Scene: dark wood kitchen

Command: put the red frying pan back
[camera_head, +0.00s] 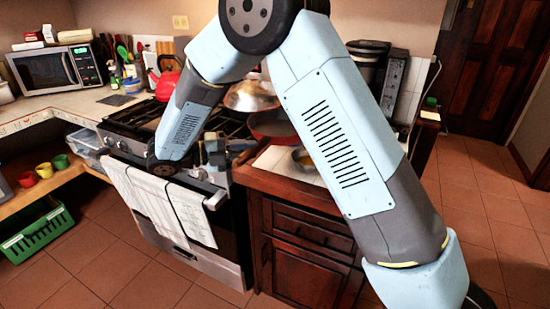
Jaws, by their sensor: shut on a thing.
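The red frying pan (270,124) is in the middle of the head view, at the right end of the stove by the tiled counter. My arm covers its right part, and I cannot tell whether it touches the surface. My gripper (232,148) is just left of the pan, above the stove's front right corner. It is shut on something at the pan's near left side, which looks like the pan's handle. The handle is mostly hidden by the fingers.
The stove (130,118) has a red kettle (165,80) at the back. A shiny metal bowl or lid (251,95) sits behind the pan. A towel (160,205) hangs on the oven door. A microwave (50,70) stands left. The tiled floor (130,270) is clear in front.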

